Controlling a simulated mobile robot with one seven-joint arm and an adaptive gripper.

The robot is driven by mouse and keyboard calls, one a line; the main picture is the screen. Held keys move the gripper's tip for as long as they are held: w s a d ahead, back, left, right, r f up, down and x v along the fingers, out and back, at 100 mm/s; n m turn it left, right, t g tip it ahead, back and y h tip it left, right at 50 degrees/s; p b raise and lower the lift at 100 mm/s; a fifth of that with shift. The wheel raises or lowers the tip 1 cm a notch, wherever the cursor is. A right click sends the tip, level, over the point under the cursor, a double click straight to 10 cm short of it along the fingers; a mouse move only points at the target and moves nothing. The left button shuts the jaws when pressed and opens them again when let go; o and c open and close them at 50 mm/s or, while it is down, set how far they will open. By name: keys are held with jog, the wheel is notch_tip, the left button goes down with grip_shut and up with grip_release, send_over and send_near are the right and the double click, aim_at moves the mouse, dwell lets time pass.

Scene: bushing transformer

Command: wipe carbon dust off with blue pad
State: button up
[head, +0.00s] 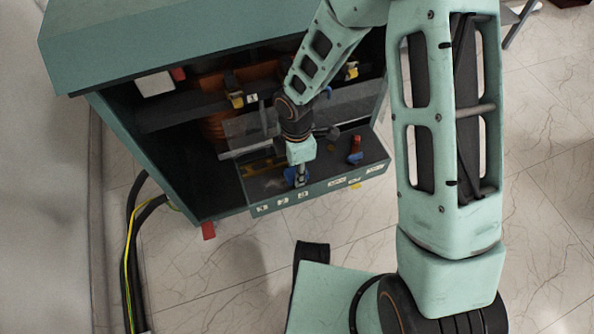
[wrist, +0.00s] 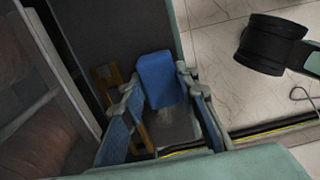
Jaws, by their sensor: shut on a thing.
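My gripper (head: 299,174) reaches down into the front tray (head: 330,186) of the green transformer cabinet. In the wrist view its two fingers close on the blue pad (wrist: 156,72), which sits between the fingertips. The pad also shows as a small blue patch (head: 290,175) under the gripper in the head view. Whether the pad touches the surface is unclear.
A red and blue item (head: 355,151) stands in the tray to the right of my gripper. A yellow-brown piece (wrist: 105,84) lies beside the pad. The cabinet (head: 165,200) walls and a shelf surround the tray. Cables (head: 132,240) run down at left.

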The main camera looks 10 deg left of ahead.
jog(key=shift+f+b, duration=0.35)
jog(key=shift+f, duration=0.05)
dwell(0.4)
jog(key=shift+a, duration=0.1)
